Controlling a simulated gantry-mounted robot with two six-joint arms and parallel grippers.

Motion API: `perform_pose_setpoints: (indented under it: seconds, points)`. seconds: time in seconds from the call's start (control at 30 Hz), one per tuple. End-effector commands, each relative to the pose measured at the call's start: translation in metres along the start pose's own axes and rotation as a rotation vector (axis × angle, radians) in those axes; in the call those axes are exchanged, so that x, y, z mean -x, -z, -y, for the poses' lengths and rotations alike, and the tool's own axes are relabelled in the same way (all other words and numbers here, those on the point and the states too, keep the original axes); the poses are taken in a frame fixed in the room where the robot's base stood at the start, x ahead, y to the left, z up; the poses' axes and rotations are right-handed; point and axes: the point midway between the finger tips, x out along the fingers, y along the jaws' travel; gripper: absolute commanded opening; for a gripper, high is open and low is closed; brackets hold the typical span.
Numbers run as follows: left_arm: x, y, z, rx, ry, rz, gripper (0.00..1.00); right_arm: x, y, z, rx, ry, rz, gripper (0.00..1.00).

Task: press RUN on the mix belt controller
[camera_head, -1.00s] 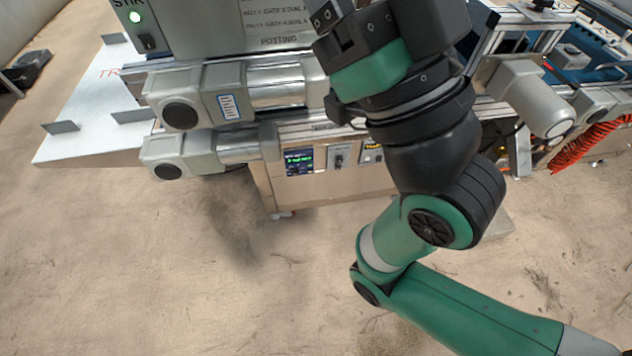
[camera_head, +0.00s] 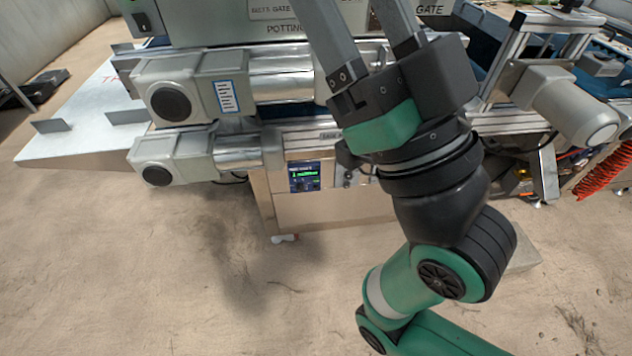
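A small dark controller (camera_head: 304,177) with green lit text on its display sits on the front of the steel cabinet, below the grey motors. It looks like the mix belt controller, but its lettering and any RUN button are too small to read. My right gripper (camera_head: 360,25) is above and to the right of it in the picture. Its two grey fingers point up and stand well apart with nothing seen between them; the fingertips are cut off by the top edge. The gripper is apart from the controller. My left gripper is not in view.
Two grey motors (camera_head: 178,95) jut out above and left of the controller. Beside it on the cabinet (camera_head: 318,212), a switch is partly hidden by my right arm. Another motor (camera_head: 572,110) and an orange coiled hose (camera_head: 597,182) are at right. Floor in front is open.

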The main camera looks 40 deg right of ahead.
Motion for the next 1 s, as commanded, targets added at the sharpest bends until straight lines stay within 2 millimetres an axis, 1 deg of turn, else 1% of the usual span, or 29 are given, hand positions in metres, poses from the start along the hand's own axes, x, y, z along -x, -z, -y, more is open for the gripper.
perform_pose_setpoints:
  seconds: [0.03, 0.07, 0.1, 0.17, 0.3, 0.37, 0.4, 1.0]
  points:
    - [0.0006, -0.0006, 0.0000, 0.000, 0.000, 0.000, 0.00, 0.0006, -0.0006, 0.0000, 0.000, 0.000, 0.000, 0.60]
    - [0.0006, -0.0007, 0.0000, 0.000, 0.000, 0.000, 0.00, 0.0006, -0.0007, 0.0000, 0.000, 0.000, 0.000, 0.56]
    - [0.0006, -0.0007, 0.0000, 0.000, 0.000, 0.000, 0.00, 0.0006, -0.0007, 0.0000, 0.000, 0.000, 0.000, 0.49]
    - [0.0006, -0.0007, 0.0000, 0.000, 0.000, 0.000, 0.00, 0.0006, -0.0007, 0.0000, 0.000, 0.000, 0.000, 0.38]
    - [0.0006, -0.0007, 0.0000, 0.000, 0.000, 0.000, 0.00, 0.0005, -0.0007, 0.0000, 0.000, 0.000, 0.000, 0.13]
    - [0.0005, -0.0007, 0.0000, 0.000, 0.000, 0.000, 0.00, 0.0005, -0.0006, 0.0000, 0.000, 0.000, 0.000, 0.02]
    - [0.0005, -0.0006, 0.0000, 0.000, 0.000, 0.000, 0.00, 0.0005, -0.0006, 0.0000, 0.000, 0.000, 0.000, 0.00]
    - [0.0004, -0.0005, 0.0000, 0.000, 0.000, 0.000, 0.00, 0.0004, -0.0005, 0.0000, 0.000, 0.000, 0.000, 0.00]
